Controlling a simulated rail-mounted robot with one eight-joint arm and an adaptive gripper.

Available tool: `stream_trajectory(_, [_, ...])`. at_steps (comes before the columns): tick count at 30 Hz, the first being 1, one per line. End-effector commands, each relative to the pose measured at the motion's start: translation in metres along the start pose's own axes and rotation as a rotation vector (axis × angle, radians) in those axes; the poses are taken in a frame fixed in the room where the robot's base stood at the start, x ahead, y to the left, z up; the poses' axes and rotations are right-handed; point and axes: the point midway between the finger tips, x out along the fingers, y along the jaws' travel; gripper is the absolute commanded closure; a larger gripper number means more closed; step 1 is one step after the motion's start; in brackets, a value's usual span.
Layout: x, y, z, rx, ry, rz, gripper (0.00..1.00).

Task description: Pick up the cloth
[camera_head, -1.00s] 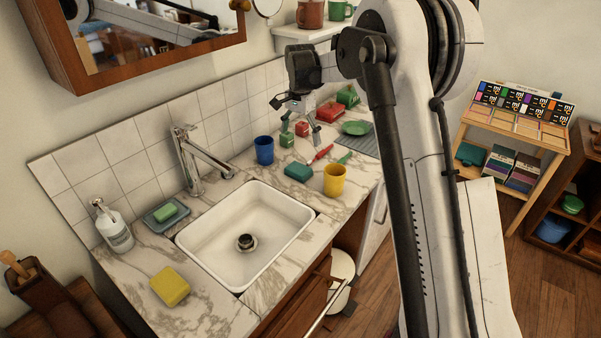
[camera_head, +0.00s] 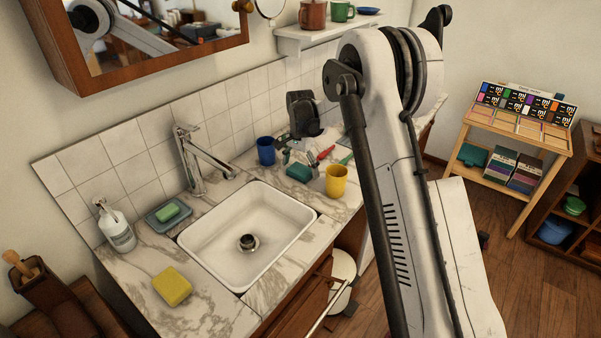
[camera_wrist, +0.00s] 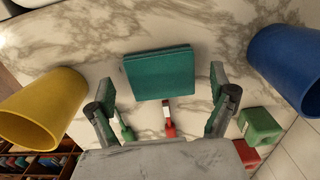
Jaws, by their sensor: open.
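The teal cloth (camera_head: 298,173) lies folded into a flat, thick rectangle on the marble counter, between the blue cup (camera_head: 265,150) and the yellow cup (camera_head: 336,179). In the wrist view the cloth (camera_wrist: 158,72) is near the upper middle, ahead of and between my two fingers. My gripper (camera_wrist: 163,84) is open and empty, with a finger on each side of the cloth's width. In the head view my gripper (camera_head: 296,155) points down just behind the cloth and partly covers it. I cannot tell its exact height above the counter.
In the wrist view, the yellow cup (camera_wrist: 42,108) stands left and the blue cup (camera_wrist: 292,65) right. Red (camera_wrist: 169,122) and green (camera_wrist: 127,128) utensils lie below the cloth, near my fingers. A green block (camera_wrist: 260,126) is right. The sink (camera_head: 248,235) is left of the cloth.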

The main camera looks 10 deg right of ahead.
Motion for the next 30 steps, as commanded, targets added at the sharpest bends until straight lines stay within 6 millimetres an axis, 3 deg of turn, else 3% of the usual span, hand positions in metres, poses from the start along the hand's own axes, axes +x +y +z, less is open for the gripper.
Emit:
stream_trajectory(3, [0.0089,0.0001,-0.0004,0.000,0.000,0.000,0.10])
stream_trajectory(11, [0.0105,0.0002,-0.0003,0.000,0.000,0.000,0.12])
stream_trajectory(21, [0.0103,0.0002,-0.0003,0.000,0.000,0.000,0.56])
stream_trajectory(23, [0.0102,0.0002,-0.0003,0.000,0.000,0.000,0.60])
stream_trajectory(30, [0.0082,0.0002,-0.0003,0.000,0.000,0.000,0.60])
